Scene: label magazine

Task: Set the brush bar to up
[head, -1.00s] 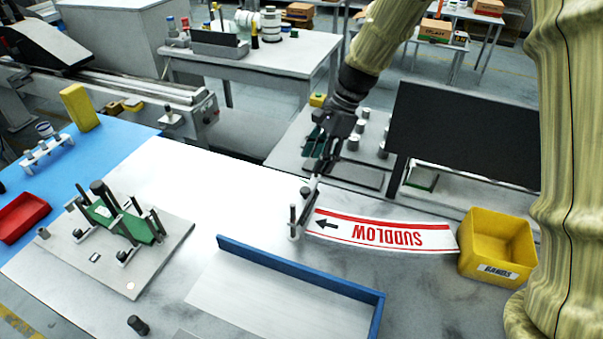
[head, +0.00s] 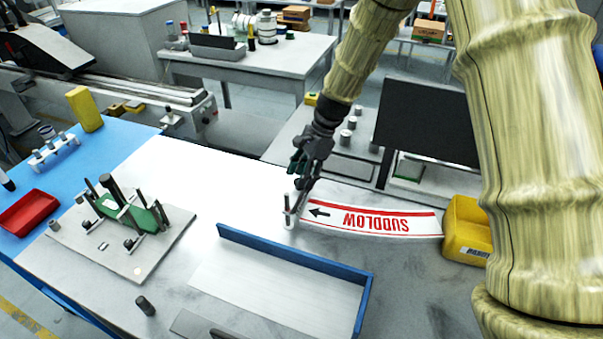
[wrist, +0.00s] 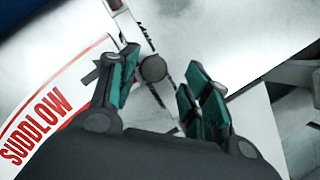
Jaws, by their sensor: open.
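My gripper (head: 301,178) is open and points down over the left end of the white label strip (head: 372,220), which reads SUDDLOW in red. A small stand with upright posts and a thin bar (head: 290,212) is at that end of the strip, right by my fingertips; it looks like the brush bar. In the wrist view my teal-padded fingers (wrist: 160,72) are apart. A dark round knob (wrist: 152,68) shows between them, close to the left finger; I cannot tell whether they touch. Whether the bar is up or down is unclear.
A blue-edged tray (head: 290,262) lies in front of the stand. A yellow bin (head: 466,232) sits at the strip's right end. A plate with a green label fixture (head: 130,214) is at the left. A dark panel (head: 428,118) stands behind the strip.

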